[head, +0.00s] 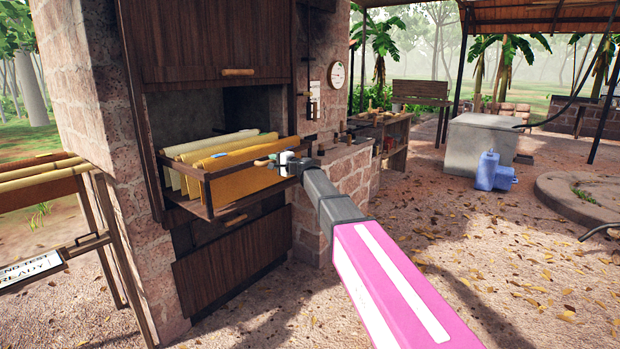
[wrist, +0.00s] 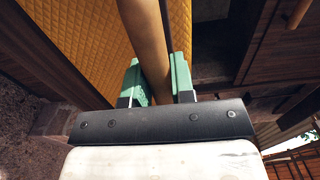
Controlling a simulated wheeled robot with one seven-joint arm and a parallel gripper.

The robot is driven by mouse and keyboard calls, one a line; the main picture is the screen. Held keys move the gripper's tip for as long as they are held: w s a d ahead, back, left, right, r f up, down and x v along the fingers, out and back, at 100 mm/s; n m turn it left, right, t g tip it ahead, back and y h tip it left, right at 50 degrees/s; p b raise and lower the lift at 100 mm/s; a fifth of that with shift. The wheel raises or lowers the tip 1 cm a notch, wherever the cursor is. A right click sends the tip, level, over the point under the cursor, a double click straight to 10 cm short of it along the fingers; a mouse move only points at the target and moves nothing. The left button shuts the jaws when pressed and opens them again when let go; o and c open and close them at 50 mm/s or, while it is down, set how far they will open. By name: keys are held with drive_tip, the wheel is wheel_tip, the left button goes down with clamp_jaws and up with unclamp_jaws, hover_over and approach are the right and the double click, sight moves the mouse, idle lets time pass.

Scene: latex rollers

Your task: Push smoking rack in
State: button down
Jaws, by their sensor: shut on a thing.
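The smoking rack (head: 235,200) is a dark wooden drawer-like frame standing partly out of the opening in the brick smokehouse. Several yellow and amber latex sheets (head: 222,150) hang in it. In the wrist view, the green fingers of my gripper (wrist: 155,85) are closed on either side of a round wooden handle (wrist: 145,35). A quilted amber sheet (wrist: 80,40) hangs beside the handle. The far end of the handle is cut off by the top of the wrist view.
A dark wooden upper door (head: 210,40) is above the opening, and a lower wooden door (head: 230,265) is below the rack. A wooden stand with rolled sheets (head: 45,180) is at the left. A stone ledge (head: 340,155) is behind my arm. The leaf-strewn ground in front is open.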

drive_tip(key=x, duration=0.7)
idle(0.4)
drive_tip(key=shift+w+a, duration=0.2)
drive_tip(key=shift+x, duration=8.35)
drive_tip(key=x, duration=1.2)
drive_tip(key=c, duration=0.9)
unclamp_jaws()
